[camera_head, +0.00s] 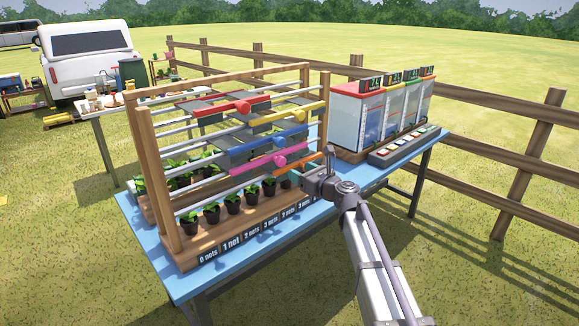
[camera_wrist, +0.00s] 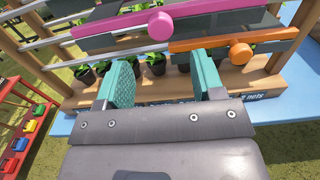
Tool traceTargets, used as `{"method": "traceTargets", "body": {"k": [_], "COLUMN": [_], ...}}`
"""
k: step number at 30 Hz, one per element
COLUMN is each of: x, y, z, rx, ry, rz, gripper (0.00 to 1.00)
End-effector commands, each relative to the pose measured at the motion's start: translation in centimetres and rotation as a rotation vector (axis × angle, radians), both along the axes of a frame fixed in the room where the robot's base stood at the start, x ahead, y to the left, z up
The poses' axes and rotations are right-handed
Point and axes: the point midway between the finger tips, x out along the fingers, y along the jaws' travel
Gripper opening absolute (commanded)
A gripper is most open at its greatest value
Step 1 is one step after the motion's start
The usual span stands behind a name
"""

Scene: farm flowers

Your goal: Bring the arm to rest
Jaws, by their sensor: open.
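My gripper (camera_wrist: 160,85) is open in the wrist view, its two teal pads apart with nothing between them. In the head view my arm reaches in from the lower right, and my gripper (camera_head: 305,172) is at the front right of the wooden rack (camera_head: 158,165). In the wrist view the pads point toward the rack's lower part, just below the orange bar (camera_wrist: 232,46) and the pink bar (camera_wrist: 160,25). I cannot tell whether the gripper touches the rack.
The rack stands on a blue table (camera_head: 180,287) with several potted plants (camera_head: 232,203) along its base. Colored-top cabinets (camera_head: 358,115) and a button panel (camera_head: 408,145) stand right of it. A wooden fence (camera_head: 525,165) runs behind. Open grass lies at front left.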

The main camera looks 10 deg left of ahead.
Motion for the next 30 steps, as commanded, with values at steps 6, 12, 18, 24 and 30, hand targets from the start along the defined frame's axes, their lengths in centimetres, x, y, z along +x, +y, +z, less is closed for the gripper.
{"method": "traceTargets", "body": {"k": [6, 12, 18, 24, 30], "x": [-0.5, -0.6, -7.7, -22.2, -33.1], "y": [-0.5, -0.4, 0.5, -8.5, -19.7], "z": [0.0, 0.0, -4.5, -11.0, -11.0], "rx": [0.000, -0.035, -0.669, -1.438, -1.680], "ry": [0.000, -0.040, -0.490, -0.928, -0.865], "rz": [0.001, 0.007, 0.325, 1.086, 1.704], "gripper": [0.62, 0.62, 0.62, 0.62, 0.62]}}
